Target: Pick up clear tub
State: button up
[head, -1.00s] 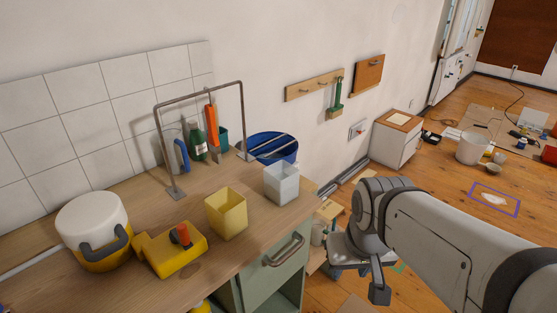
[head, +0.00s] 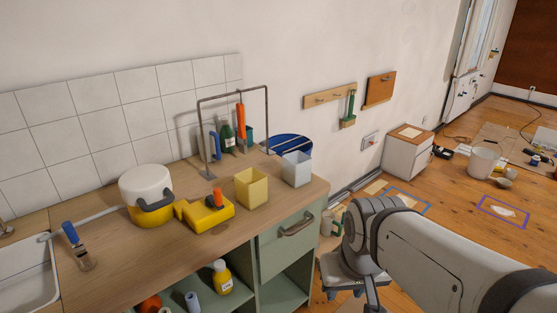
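The clear tub (head: 296,168) is a pale, whitish, square open-topped container. It stands upright near the right end of the wooden counter (head: 130,236), just right of a similar yellow tub (head: 251,187), with a small gap between them. My gripper (head: 366,290) hangs beyond the counter's right end, lower than the counter top and well apart from the clear tub. Its fingertips are cut off by the bottom edge of the picture, so its opening cannot be made out.
A green cabinet with a drawer handle (head: 296,226) is below.

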aim_at(297, 166)
jog(key=z, duration=0.05)
jog(key=i, duration=1)
jog(key=u, duration=0.05)
